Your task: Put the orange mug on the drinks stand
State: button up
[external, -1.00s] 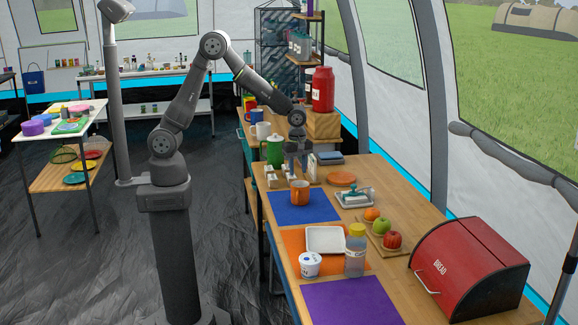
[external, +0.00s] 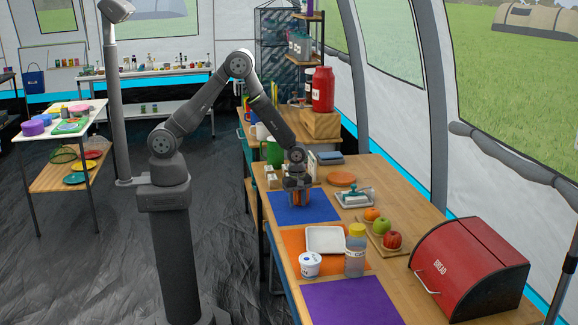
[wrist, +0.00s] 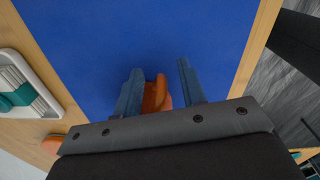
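The orange mug (external: 299,198) stands at the far part of the blue mat (external: 318,208) in the external view, mostly hidden by my gripper (external: 298,190). In the wrist view, part of the orange mug (wrist: 156,95) shows between the two fingers of my gripper (wrist: 160,85). It is close to the left finger, with a gap to the right finger. The fingers are apart and point down around the mug.
A green mug (external: 272,152) and small cartons stand behind my gripper. A white tray (external: 325,239), tub (external: 310,264) and bottle (external: 355,250) stand nearer. The purple mat (external: 350,303) is clear.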

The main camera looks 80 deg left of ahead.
aim_at(298, 193)
jog(key=shift+f, duration=0.4)
jog(key=shift+c, duration=0.3)
grip_shut()
jog(key=shift+r, duration=0.15)
jog(key=shift+r, duration=0.6)
notch_tip(298, 193, up, 3)
jog(key=shift+f, duration=0.2)
jog(key=s+d+r, duration=0.7)
jog(key=d, duration=0.1)
jog(key=shift+s+d, duration=0.35)
jog(key=shift+s, duration=0.05)
